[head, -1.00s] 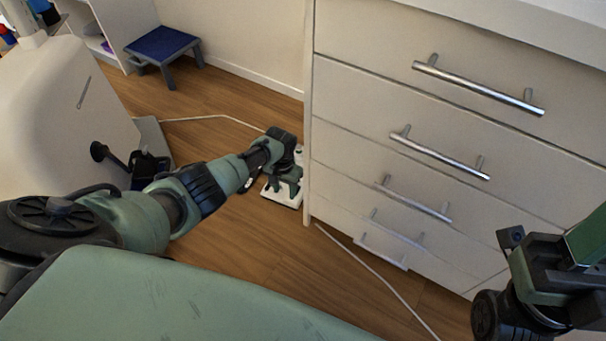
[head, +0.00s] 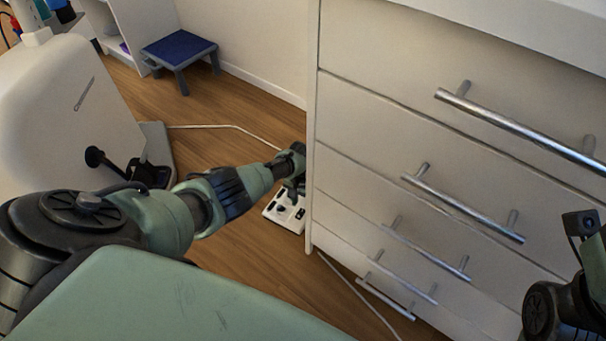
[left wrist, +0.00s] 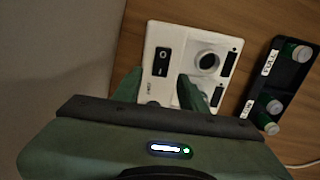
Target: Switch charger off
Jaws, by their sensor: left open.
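The charger (head: 282,215) is a white box on the wooden floor beside the drawer cabinet. In the left wrist view the charger (left wrist: 152,98) shows from above, with a black rocker switch (left wrist: 162,61), a round socket (left wrist: 207,62) and dark slots on its right side. My left gripper (left wrist: 164,88) is open. Its two green fingers are spread over the charger's near part, just below the switch in the picture, with nothing seen between them. I cannot tell whether they touch it. In the head view my left arm partly hides the charger.
A black holder (left wrist: 290,80) with green cells and a "FULL" label lies right of the charger. The white drawer cabinet (head: 350,110) with metal handles stands close on the right. A blue-topped stool (head: 180,48) is at the back. White cables (head: 225,127) cross the floor.

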